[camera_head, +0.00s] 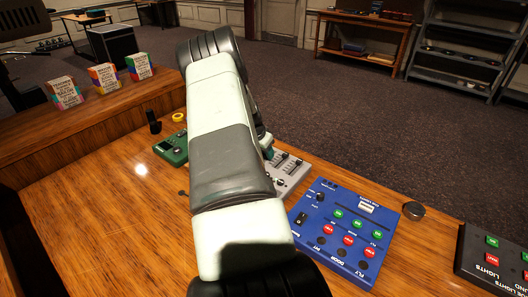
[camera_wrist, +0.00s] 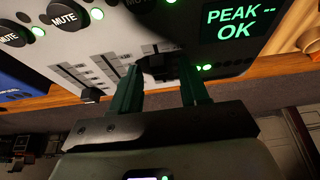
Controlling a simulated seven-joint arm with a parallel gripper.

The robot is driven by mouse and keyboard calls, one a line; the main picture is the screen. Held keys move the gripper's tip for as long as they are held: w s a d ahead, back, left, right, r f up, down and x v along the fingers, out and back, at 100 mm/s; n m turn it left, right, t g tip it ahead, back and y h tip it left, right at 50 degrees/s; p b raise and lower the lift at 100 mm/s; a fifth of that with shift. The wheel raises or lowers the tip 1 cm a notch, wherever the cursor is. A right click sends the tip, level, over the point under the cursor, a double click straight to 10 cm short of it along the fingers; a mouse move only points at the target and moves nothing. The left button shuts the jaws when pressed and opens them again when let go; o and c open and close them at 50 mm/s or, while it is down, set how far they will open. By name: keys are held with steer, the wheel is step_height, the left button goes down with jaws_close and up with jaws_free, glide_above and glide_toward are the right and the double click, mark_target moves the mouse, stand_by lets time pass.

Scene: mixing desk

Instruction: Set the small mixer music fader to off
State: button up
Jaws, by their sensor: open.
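The small mixer (camera_head: 288,172) is a pale grey panel on the wooden desk, partly hidden behind my arm in the head view. In the wrist view its face (camera_wrist: 130,40) fills the top, with MUTE buttons, green lights, slider tracks and a screen (camera_wrist: 230,22) reading "PEAK -- OK". My gripper (camera_wrist: 158,75) is open, its two dark green fingers close to the panel. A dark fader cap (camera_wrist: 161,68) appears between the fingertips; contact is unclear. Another cap (camera_wrist: 90,95) sits at the end of a track to the left. No fader labels are readable, so I cannot tell which is music.
A blue button panel (camera_head: 345,232) stands right of the mixer, and a green box (camera_head: 174,150) left of it. A dark lights panel (camera_head: 490,262) is at the right edge. A round grey puck (camera_head: 413,209) and yellow ring (camera_head: 178,117) lie on the desk (camera_head: 120,225). The left front desk is clear.

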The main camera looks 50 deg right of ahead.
steer(key=shift+f, duration=0.1)
jaws_close()
stand_by(0.3)
steer(key=shift+d, duration=2.5)
jaws_free()
